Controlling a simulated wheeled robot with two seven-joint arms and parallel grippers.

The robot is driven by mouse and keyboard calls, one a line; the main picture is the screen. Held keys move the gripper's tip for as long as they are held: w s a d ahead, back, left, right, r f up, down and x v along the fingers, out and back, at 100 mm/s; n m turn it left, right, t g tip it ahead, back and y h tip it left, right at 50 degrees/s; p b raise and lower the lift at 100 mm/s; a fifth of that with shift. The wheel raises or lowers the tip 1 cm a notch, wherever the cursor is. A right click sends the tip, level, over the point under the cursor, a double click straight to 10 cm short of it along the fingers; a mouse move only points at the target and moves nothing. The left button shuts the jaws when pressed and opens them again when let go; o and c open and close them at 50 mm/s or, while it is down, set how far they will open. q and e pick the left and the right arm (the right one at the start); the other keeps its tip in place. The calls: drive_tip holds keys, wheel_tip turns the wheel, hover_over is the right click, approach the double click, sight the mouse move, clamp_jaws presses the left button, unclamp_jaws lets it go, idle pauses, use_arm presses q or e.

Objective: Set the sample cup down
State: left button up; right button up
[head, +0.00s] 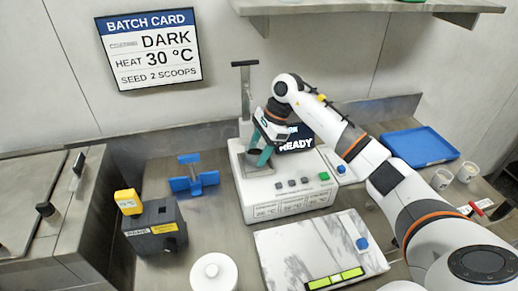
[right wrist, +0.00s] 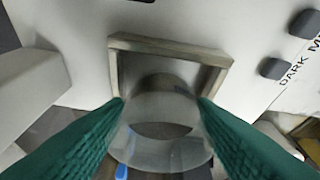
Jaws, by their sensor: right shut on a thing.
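The sample cup (right wrist: 150,148) is a clear, round-rimmed cup. My right gripper (head: 259,152) has its teal fingers shut on it, one on each side, as the right wrist view shows. The cup is over or at a square metal-framed recess (right wrist: 122,44) in the top of the white machine (head: 300,205). I cannot tell whether it touches the bottom. In the head view the fingers and wrist largely hide the cup. My left gripper is not in view.
The machine has a dark READY screen (head: 297,142), buttons and a post (head: 245,95) behind the gripper. A marble slab (head: 285,247) lies in front. A blue stand (head: 194,180) and black box (head: 155,230) are left; a blue tray (head: 420,146) and small cups (head: 442,179) are right.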

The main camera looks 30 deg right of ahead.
drive_tip(key=shift+f+b, duration=0.3)
drive_tip(key=o, duration=0.9)
drive_tip(key=shift+o, duration=0.5)
drive_tip(key=shift+w+f, duration=0.1)
drive_tip(key=shift+w, duration=0.05)
